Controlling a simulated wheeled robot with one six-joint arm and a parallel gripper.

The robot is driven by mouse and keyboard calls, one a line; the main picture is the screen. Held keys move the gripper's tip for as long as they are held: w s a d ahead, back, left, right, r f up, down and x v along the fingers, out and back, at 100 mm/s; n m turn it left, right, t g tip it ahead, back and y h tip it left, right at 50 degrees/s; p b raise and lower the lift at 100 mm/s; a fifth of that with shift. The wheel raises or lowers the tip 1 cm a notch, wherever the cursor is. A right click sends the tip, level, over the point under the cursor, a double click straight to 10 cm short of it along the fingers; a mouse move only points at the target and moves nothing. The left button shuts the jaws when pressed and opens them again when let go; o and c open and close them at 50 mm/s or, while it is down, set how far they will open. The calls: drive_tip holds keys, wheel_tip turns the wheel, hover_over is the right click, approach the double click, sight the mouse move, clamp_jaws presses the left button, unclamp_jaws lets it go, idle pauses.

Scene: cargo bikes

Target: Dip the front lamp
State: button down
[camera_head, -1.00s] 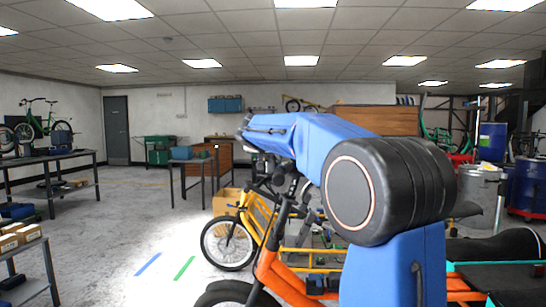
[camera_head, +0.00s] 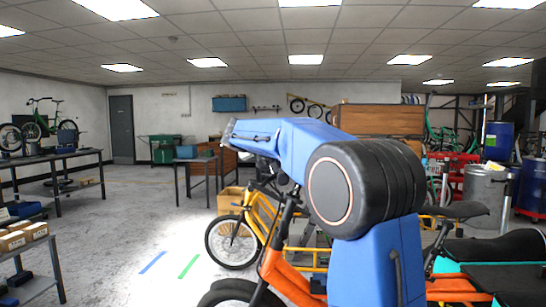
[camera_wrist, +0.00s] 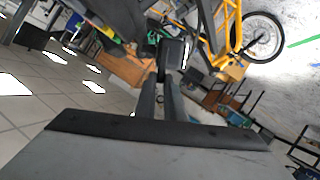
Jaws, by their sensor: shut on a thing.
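My gripper (camera_wrist: 159,95) shows in the wrist view, its two dark fingers reaching to a small black box-shaped lamp (camera_wrist: 173,53). The fingers are shut on it; its far side and mount are hard to make out. In the head view my blue arm hides the gripper and the lamp. The orange cargo bike (camera_head: 285,282) stands in front of me, its dark handlebar stem (camera_head: 286,212) partly behind my arm.
A yellow cargo bike (camera_head: 262,222) stands just beyond the orange one; its wheel shows in the wrist view (camera_wrist: 262,38). A dark saddle (camera_head: 455,210) is right of my arm. Floor is open at left, near blue (camera_head: 152,262) and green (camera_head: 188,266) stripes.

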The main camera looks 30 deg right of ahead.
drive_tip(key=c, duration=1.8)
unclamp_jaws()
drive_tip(key=shift+c, duration=0.2)
drive_tip(key=v, duration=1.7)
drive_tip(key=shift+s+a+r, duration=0.1)
drive_tip(key=shift+s+a, duration=0.05)
